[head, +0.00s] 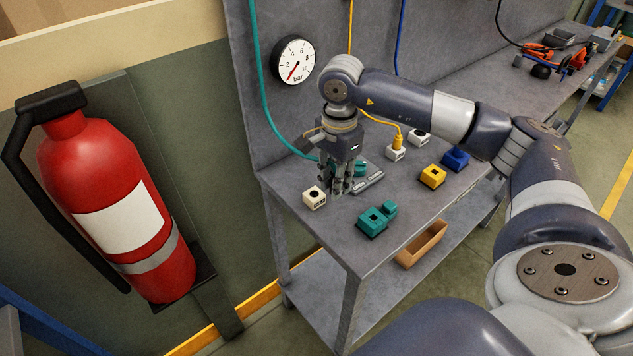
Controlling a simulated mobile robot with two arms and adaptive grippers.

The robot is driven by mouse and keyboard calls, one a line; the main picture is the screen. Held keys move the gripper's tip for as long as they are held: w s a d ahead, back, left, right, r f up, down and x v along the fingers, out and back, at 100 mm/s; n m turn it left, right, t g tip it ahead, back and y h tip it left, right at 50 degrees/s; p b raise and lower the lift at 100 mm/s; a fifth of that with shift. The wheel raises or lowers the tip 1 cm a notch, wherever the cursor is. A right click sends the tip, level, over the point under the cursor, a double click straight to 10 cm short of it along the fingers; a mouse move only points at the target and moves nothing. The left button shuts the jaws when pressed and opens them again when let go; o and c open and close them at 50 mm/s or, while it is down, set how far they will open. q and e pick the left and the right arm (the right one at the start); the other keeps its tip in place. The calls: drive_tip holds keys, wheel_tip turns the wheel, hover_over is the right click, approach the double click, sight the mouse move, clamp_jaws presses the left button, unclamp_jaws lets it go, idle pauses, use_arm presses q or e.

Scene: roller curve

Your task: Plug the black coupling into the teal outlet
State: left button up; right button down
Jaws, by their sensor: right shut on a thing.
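The teal outlet (372,223) is a block with a dark square opening near the front edge of the grey bench. My right gripper (341,190) points down low over the bench, left of and behind the outlet. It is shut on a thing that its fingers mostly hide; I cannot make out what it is. I cannot pick out the black coupling. A teal part (360,168) shows just behind the fingers, and a teal hose (264,85) runs down the back panel toward it. My left gripper is out of view.
Yellow (433,176) and blue (455,158) blocks stand farther right. A yellow plug (397,141) sits in another white block.

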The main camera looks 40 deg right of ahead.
drive_tip(key=s+d+b, duration=0.1)
drive_tip(key=s, duration=0.2)
drive_tip(key=s+d+b, duration=0.1)
drive_tip(key=s, duration=0.2)
drive_tip(key=s+d+r+b, duration=0.1)
drive_tip(key=s, duration=0.2)
drive_tip(key=shift+s+d, duration=0.2)
drive_tip(key=shift+d, duration=0.05)
drive_tip(key=shift+w, duration=0.1)
use_arm(q)
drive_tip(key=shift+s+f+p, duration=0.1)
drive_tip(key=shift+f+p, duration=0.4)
drive_tip(key=shift+p, duration=0.9)
use_arm(e)
drive_tip(key=shift+w+a, duration=0.85)
drive_tip(key=shift+w, duration=1.4)
drive_tip(key=shift+w+a, duration=0.9)
drive_tip(key=shift+w, duration=1.3)
drive_tip(key=shift+w+a, duration=0.85)
drive_tip(key=shift+w, duration=1.4)
